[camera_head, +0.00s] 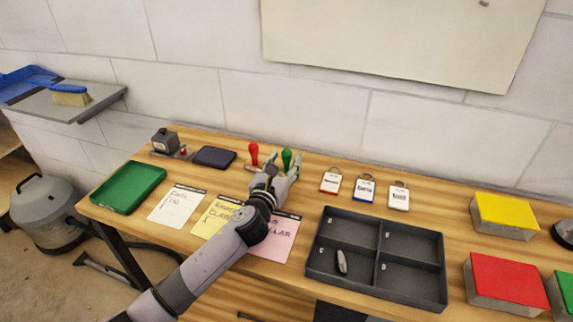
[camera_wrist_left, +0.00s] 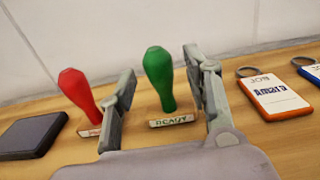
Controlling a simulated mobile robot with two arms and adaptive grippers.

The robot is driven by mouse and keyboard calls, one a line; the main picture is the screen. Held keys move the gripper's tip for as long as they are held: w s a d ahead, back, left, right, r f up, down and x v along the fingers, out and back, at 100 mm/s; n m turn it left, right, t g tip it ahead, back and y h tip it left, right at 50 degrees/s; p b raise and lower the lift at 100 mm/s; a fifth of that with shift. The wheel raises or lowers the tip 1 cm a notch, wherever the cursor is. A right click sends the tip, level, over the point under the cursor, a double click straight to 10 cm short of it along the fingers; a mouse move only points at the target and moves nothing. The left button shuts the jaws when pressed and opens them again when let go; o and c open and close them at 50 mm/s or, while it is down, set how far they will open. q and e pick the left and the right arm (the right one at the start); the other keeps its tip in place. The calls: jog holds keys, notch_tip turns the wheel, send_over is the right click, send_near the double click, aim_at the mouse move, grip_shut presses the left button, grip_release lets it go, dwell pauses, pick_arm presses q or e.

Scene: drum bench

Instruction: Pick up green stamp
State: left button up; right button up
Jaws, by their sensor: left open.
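The green stamp (camera_head: 287,158) stands upright at the back of the wooden bench, with a green handle and a small labelled base. In the left wrist view the green stamp (camera_wrist_left: 159,80) stands between the two fingers of my left gripper (camera_wrist_left: 160,95). The fingers are open, with a gap on both sides of the handle. In the head view my left gripper (camera_head: 277,168) is at the stamp and partly hides its base. A red stamp (camera_wrist_left: 80,95) stands just left of the left finger; it also shows in the head view (camera_head: 254,155). My right gripper is not in view.
A dark ink pad (camera_head: 214,157) lies left of the stamps. Several tags, including a red-edged one (camera_head: 331,181), lie to the right. Three paper cards, a green tray (camera_head: 128,187) and a grey divided tray (camera_head: 323,237) lie nearer. The wall is close behind.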

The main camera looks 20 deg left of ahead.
pick_arm(q)
jog(key=shift+w+d+f, duration=0.1)
jog(key=shift+w+f, duration=0.05)
jog(key=shift+w, duration=0.75)
grip_shut()
